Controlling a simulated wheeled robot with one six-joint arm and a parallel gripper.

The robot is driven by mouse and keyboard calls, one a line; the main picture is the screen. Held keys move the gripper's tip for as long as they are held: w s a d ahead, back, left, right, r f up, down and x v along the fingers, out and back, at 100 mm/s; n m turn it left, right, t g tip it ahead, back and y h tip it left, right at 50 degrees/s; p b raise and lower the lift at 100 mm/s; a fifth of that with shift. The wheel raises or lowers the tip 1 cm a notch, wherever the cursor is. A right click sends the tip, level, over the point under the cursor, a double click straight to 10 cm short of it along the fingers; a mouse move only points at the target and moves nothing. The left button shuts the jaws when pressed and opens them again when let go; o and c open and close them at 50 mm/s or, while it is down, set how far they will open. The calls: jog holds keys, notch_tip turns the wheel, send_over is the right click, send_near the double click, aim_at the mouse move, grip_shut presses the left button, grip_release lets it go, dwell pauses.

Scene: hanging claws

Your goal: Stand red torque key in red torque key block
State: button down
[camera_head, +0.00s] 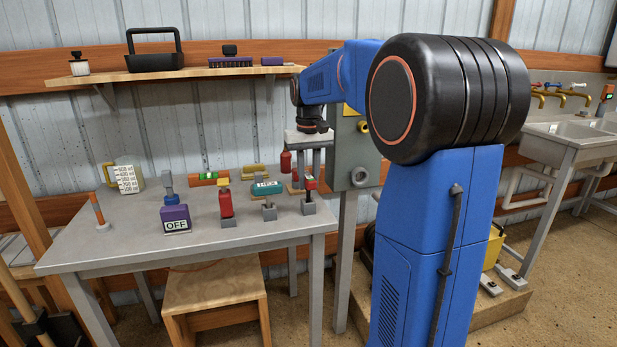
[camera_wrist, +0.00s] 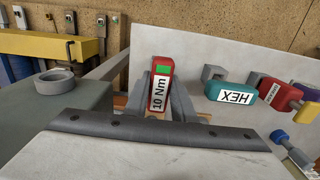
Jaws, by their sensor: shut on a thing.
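The red torque key (camera_wrist: 161,86) has a white "10 Nm" label and a green patch in the wrist view. My gripper (camera_wrist: 160,95) is shut on it, one grey finger on each side. In the head view my gripper (camera_head: 310,178) points down at the table's right end, with the red key (camera_head: 310,185) between its fingers. A small grey block (camera_head: 308,207) stands directly below the key in the head view and looks like its block. The key looks roughly upright. Whether its lower end is inside the block or just above it, I cannot tell.
A teal HEX tool (camera_head: 267,187), a grey block (camera_head: 269,210), a red yellow-topped tool (camera_head: 226,205) and a purple OFF block (camera_head: 175,218) stand left of my gripper. A grey cabinet (camera_head: 355,150) is close on the right.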

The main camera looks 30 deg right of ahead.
jog(key=shift+f, duration=0.5)
jog(key=c, duration=1.4)
grip_release()
notch_tip(320, 180, up, 17)
jog(key=shift+r, duration=0.2)
jog(key=shift+s, duration=0.1)
jog(key=s+a+f+n+t, duration=0.1)
jog(key=s+a+f, duration=0.4)
jog(key=s, duration=0.3)
jog(key=s+a+f+n+t, duration=0.1)
jog(key=s+a+f, duration=0.4)
jog(key=s, duration=0.2)
jog(key=s+a+f+n+t, duration=0.1)
jog(key=s+a+f, duration=0.4)
jog(key=s+f, duration=0.9)
notch_tip(320, 180, down, 3)
jog(key=shift+s+a+r+t, duration=0.1)
jog(key=shift+s+a+t, duration=0.3)
jog(key=shift+t, duration=0.5)
